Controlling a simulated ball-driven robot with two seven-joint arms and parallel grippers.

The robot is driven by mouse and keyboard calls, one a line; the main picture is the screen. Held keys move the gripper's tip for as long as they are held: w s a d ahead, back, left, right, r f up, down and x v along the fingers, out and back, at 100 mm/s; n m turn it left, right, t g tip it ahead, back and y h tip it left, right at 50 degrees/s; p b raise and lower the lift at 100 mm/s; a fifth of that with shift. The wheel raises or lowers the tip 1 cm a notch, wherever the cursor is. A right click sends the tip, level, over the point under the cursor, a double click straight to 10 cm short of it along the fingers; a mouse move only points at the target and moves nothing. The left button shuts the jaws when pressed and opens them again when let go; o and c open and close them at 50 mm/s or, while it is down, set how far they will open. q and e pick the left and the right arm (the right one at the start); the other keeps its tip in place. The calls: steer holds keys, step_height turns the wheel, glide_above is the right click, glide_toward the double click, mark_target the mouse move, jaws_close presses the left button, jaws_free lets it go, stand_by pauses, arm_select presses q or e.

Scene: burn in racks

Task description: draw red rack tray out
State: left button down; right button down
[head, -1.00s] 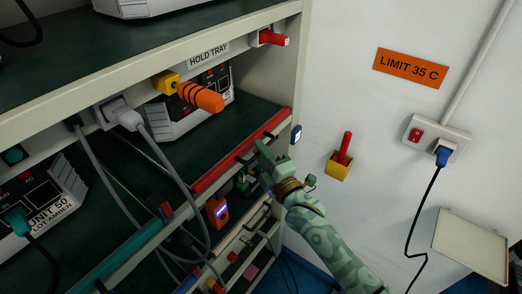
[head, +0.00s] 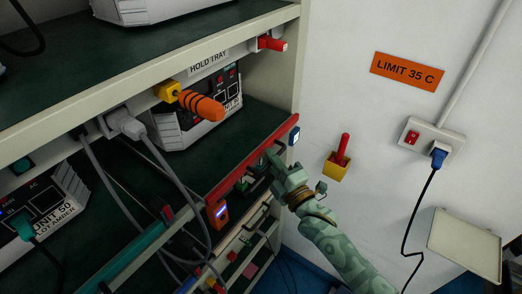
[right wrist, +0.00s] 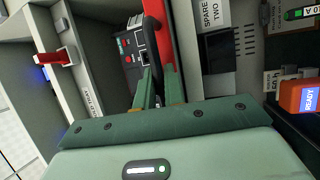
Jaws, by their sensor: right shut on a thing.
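The red rack tray shows in the head view as a long red front edge (head: 235,175) on a dark green deck, below the shelf rail labelled HOLD TRAY. A white unit with a black panel (head: 200,125) stands on the deck behind it. My right gripper (head: 273,160) is at the right part of the red edge. In the right wrist view its two green fingers (right wrist: 158,88) are shut on a dark handle (right wrist: 151,40) beside the red strip (right wrist: 161,22). The fingers partly hide the handle. My left gripper is not in view.
An orange-striped plug (head: 200,104) and a red switch (head: 272,43) stick out from the rail above. Grey cables (head: 165,165) hang at the left. A teal-edged tray (head: 135,250) lies lower left. A yellow holder (head: 337,168) is on the right wall.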

steer(key=s+d+p, duration=0.2)
steer(key=s+d, duration=0.7)
steer(key=d, duration=0.4)
steer(key=s+d+p, duration=0.2)
steer(key=s+d, duration=0.8)
steer(key=d, duration=0.3)
steer(key=shift+f, duration=0.1)
steer(key=c, duration=1.8)
jaws_free()
steer(key=shift+d, duration=0.1)
steer(key=shift+s+d, duration=0.1)
steer(key=shift+d, duration=0.05)
